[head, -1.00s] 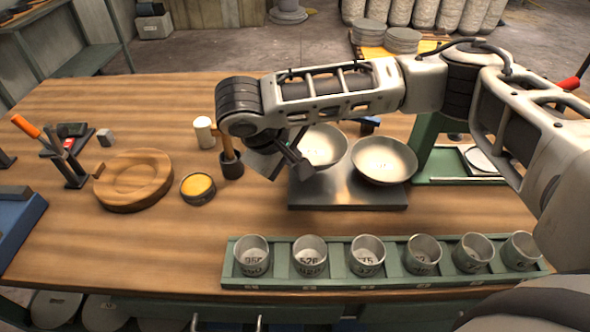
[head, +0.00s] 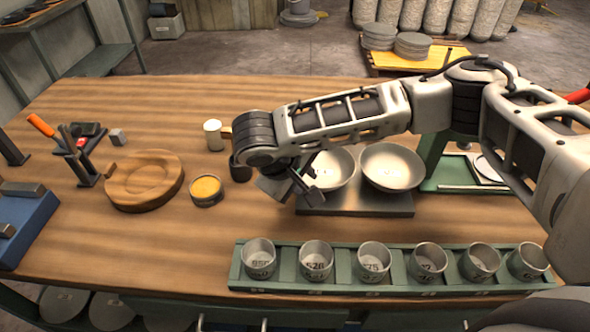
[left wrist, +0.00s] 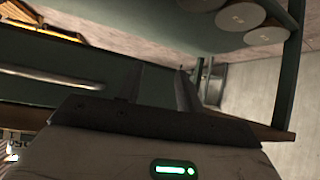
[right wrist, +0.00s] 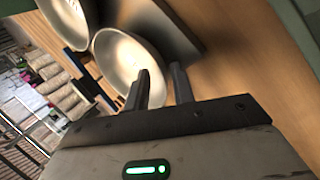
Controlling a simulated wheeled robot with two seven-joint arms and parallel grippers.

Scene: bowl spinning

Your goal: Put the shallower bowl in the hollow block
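Two pale metal bowls stand side by side on a grey metal plate (head: 355,205): a left bowl (head: 333,170), partly hidden by my right arm, and a right bowl (head: 392,167). I cannot tell for certain which is shallower. The round wooden block with a hollow (head: 145,180) lies at the left of the table; the hollow is empty. My right gripper (head: 308,188) is at the near left side of the left bowl. In the right wrist view its fingers (right wrist: 160,85) are apart, one overlapping the rim of a bowl (right wrist: 122,62). My left gripper (left wrist: 158,85) is open and empty, below the tabletop.
A green rack (head: 345,268) with several numbered cups lines the front edge. A yellow-topped tin (head: 206,190) stands between the block and the plate. A white-headed mallet (head: 214,134) stands behind the tin. A tool stand (head: 85,165) and a blue box (head: 25,225) are at left.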

